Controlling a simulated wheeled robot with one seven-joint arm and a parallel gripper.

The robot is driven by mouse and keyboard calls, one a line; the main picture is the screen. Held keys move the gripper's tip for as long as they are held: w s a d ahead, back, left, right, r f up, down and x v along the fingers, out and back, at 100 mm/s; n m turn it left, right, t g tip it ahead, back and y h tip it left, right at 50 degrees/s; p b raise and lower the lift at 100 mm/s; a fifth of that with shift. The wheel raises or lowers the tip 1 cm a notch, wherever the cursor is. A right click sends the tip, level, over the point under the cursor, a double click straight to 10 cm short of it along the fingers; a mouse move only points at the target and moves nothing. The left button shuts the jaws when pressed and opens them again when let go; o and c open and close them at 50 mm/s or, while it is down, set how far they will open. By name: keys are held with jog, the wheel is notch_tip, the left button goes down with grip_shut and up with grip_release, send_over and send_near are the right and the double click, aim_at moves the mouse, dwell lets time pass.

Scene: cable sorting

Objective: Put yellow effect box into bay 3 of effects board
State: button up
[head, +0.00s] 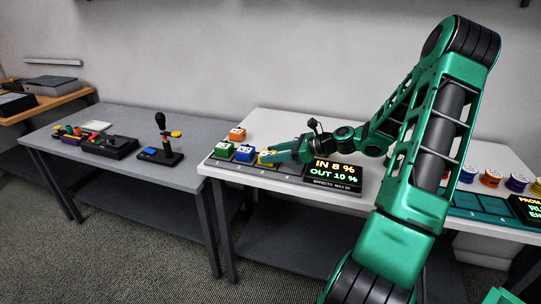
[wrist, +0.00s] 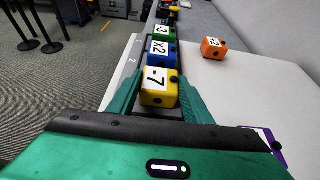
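The yellow effect box (head: 265,158), marked -7 in the wrist view (wrist: 159,88), is in line with the blue box, over or in the third bay. I cannot tell whether it rests fully on the bay floor. My gripper (wrist: 161,80) has one finger on each side of it, both close against its sides, and appears shut on it. The effects board (head: 283,178) is a long dark strip on the white table. A green box (head: 223,149) stands in its first bay and a blue box (head: 245,153) in its second.
An orange box (head: 237,134) stands on the white table (wrist: 222,75) behind the board. A display (head: 334,172) reading IN 8 %, OUT 10 % is at the board's right end. A purple-edged object (wrist: 268,138) is partly hidden by my gripper. A grey table (head: 120,125) stands left.

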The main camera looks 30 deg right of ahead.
jog(key=o, duration=0.4)
jog(key=shift+o, duration=0.2)
jog(key=shift+r, duration=0.1)
jog(key=v, duration=1.1)
jog(key=shift+s+d, duration=0.2)
jog(key=shift+s, duration=0.1)
jog(key=s+a+f+n+g, duration=0.1)
jog(key=a, duration=0.1)
jog(key=a+f+n+g+h, duration=0.1)
jog(key=a+n+g, duration=0.1)
jog(key=s+a+f+n+g, duration=0.1)
jog(key=n, duration=0.1)
jog(key=shift+s+a+f, duration=0.2)
jog(key=shift+s+a, duration=0.15)
jog(key=shift+a, duration=0.05)
jog(key=s+a+r+n+g+h, duration=0.2)
jog(key=s+n, duration=0.3)
jog(key=s, duration=0.3)
jog(key=s+a+r+n+g+h, duration=0.1)
jog(key=s+a+n+g+h, duration=0.1)
jog(key=s+n, duration=0.4)
jog(key=s+a+r+n+g+h, duration=0.2)
jog(key=s+n, duration=0.4)
jog(key=s, duration=0.5)
jog(key=shift+r+g+h, duration=0.3)
jog(key=shift+r+h, duration=0.05)
jog(key=shift+h, duration=0.15)
jog(key=shift+a, duration=0.15)
